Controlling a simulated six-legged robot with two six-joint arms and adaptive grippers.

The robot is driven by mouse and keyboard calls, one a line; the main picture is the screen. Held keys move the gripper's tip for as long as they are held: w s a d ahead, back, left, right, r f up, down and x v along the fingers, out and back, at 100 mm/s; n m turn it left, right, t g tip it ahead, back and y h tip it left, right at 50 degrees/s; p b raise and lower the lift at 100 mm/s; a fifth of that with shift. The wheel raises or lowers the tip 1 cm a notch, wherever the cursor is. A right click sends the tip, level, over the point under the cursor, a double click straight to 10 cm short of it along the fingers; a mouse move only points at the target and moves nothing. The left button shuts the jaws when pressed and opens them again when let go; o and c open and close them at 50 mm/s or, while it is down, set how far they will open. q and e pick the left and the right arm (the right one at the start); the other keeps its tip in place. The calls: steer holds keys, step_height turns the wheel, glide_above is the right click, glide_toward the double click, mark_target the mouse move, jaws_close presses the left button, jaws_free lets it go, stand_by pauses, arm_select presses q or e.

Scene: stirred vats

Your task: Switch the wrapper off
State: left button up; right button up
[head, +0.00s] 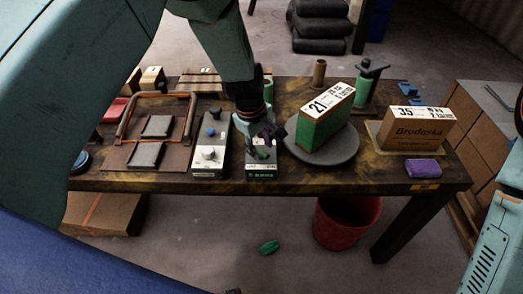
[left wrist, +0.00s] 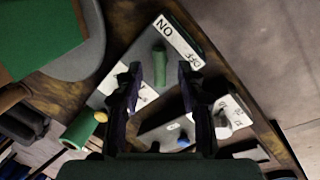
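A grey control box (head: 262,166) stands at the table's front edge, in front of a round grey turntable (head: 322,147) bearing a green and white carton (head: 322,117). My left gripper (left wrist: 158,74) is open over the box, one finger on each side of the lever. I cannot tell whether the fingers touch it. My right gripper is not seen.
A second control box (head: 209,152) with a dial and blue knob stands close on the left. Left of it is a framed device with grey pads (head: 147,154). A brown carton (head: 415,131) and a purple block (head: 424,168) lie right. A red bin (head: 345,222) stands below.

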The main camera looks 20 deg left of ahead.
mark_target(261, 155)
arm_select(q)
steer(key=shift+w+f, duration=0.15)
steer(key=shift+f, duration=0.5)
steer(key=shift+w+f, duration=0.15)
steer(key=shift+f, duration=0.45)
steer(key=shift+s, duration=0.1)
steer(key=shift+d+r, duration=0.1)
steer(key=shift+c, duration=0.5)
jaws_close()
